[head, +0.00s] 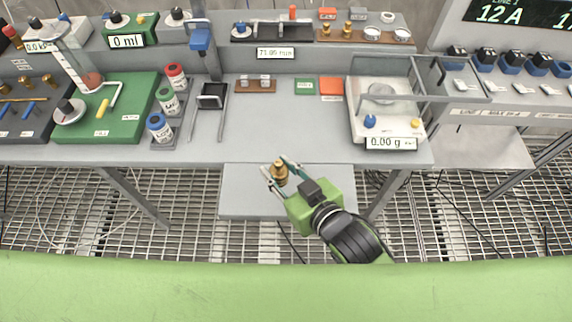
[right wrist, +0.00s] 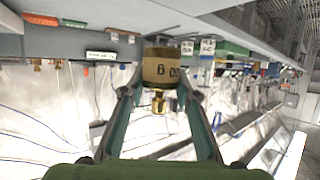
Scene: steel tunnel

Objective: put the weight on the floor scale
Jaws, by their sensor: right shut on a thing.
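My right gripper (head: 281,173) is shut on a brass weight (head: 279,174) and holds it in front of the bench, over a flat grey plate (head: 245,202) that sticks out at the bench's front edge. In the right wrist view the weight (right wrist: 160,68) sits between the two fingertips (right wrist: 160,84), with dark marks on its side and its knob pointing down the picture. A white scale (head: 396,122) with a 0.00 g display stands on the bench to the right. I cannot tell whether the grey plate is the floor scale. My left gripper is out of view.
A green board (head: 125,115) and several capped bottles (head: 160,128) fill the bench's left part. Small orange and green blocks (head: 331,85) lie near the back. The bench middle (head: 270,125) is clear. Metal grating (head: 185,180) covers the floor, with loose cables.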

